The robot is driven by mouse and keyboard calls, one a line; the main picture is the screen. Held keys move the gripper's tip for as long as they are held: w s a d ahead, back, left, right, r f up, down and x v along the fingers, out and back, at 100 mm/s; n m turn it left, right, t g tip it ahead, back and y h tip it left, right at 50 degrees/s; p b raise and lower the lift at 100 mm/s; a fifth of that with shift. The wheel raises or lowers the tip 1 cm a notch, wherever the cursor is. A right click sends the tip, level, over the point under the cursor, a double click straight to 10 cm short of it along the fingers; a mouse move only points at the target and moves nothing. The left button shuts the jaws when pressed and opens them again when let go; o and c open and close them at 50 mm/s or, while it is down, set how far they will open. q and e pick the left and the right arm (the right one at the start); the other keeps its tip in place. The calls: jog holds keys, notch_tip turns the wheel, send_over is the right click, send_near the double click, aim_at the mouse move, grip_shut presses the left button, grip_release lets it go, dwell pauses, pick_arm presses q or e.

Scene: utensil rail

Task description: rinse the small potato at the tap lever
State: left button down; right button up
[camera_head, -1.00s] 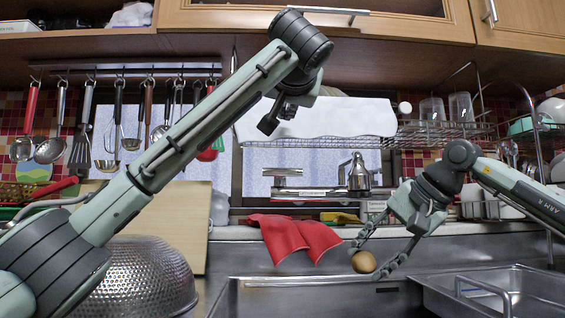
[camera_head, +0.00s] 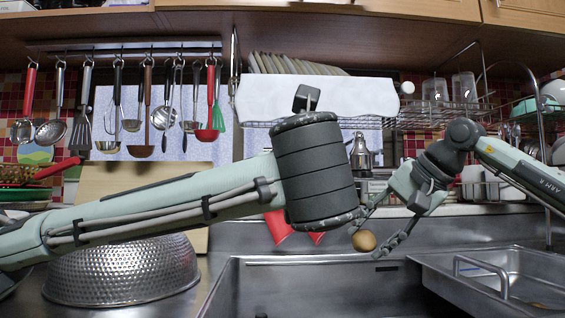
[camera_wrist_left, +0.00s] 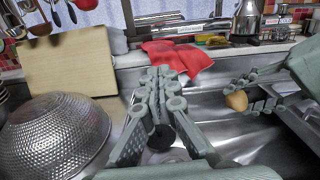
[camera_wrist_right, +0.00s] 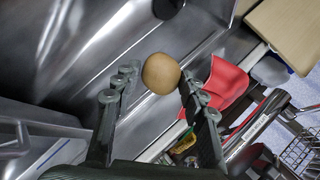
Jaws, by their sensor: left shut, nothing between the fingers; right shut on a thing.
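The small potato (camera_head: 364,241) is round and brown. My right gripper (camera_head: 376,238) is shut on it and holds it above the sink (camera_head: 320,285), near its back edge. The potato shows between the fingertips in the right wrist view (camera_wrist_right: 161,73) and at the right in the left wrist view (camera_wrist_left: 237,101). My left gripper (camera_wrist_left: 164,84) is shut and empty, over the sink side, left of the potato. In the head view my left arm hides it. A chrome fixture (camera_wrist_left: 185,28) stands behind the sink; I cannot tell whether it is the tap lever.
A red cloth (camera_wrist_left: 178,58) hangs over the back ledge, mostly behind my left arm in the head view. A perforated metal bowl (camera_head: 120,272) stands left of the sink, a metal tray (camera_head: 500,280) right. Utensils (camera_head: 150,120) hang from the rail. A board (camera_wrist_left: 70,75) leans behind.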

pick_arm(q)
jog(key=w+r+m, duration=0.1)
jog(key=w+r, duration=0.2)
jog(key=w, duration=0.7)
jog(key=shift+w+a+r, duration=0.2)
jog(key=shift+w+a, duration=0.1)
jog(key=shift+r, duration=0.1)
jog(key=shift+r, duration=0.8)
jog(key=shift+f, duration=0.1)
